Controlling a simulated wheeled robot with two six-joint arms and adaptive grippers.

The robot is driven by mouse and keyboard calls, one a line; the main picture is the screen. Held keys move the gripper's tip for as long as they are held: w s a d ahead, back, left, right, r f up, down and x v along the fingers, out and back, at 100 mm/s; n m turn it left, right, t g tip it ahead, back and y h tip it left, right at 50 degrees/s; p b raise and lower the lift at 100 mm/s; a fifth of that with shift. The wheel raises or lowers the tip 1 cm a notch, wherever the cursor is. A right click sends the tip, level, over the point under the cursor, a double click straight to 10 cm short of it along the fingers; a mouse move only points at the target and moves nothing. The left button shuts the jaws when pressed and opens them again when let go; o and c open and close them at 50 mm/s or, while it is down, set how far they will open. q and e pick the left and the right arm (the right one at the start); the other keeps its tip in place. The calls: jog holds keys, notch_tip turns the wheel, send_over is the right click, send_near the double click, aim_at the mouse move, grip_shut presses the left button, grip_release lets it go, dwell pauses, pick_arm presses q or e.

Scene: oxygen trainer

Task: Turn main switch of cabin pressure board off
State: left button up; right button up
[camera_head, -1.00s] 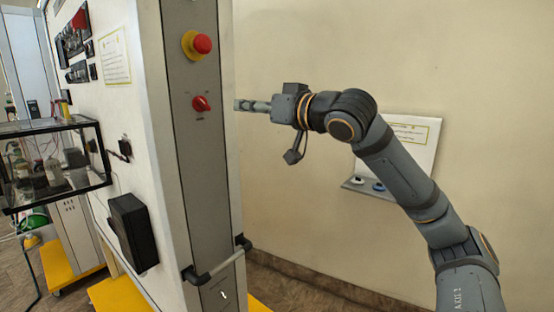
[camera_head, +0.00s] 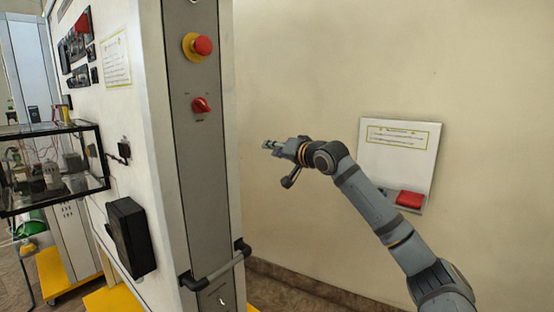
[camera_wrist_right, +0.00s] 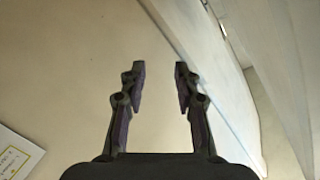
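A red rotary switch (camera_head: 201,105) is on the narrow grey end face of the tall white board (camera_head: 150,90); its labels are too small to read. Its handle looks tilted. A red push button on a yellow base (camera_head: 202,46) is above it. My right gripper (camera_head: 268,147) is to the right of the board, lower than the rotary switch and apart from it. In the right wrist view, its two fingers (camera_wrist_right: 160,78) are spread with nothing between them, facing the plain wall; no switch shows there. My left gripper is not in view.
A small toggle (camera_head: 222,299) is low on the grey face, below a dark-ended handle bar (camera_head: 217,270). A wall shelf with a red item (camera_head: 410,199) and a notice (camera_head: 400,140) are behind my right arm. Open space lies between board and wall.

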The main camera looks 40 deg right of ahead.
jog(key=shift+w+d+f+m, duration=0.25)
jog(key=shift+d+f, duration=0.25)
jog(key=shift+f, duration=0.2)
jog(key=shift+w+d+f+m, duration=0.25)
jog(key=shift+d+f, duration=0.2)
jog(key=shift+f, duration=0.2)
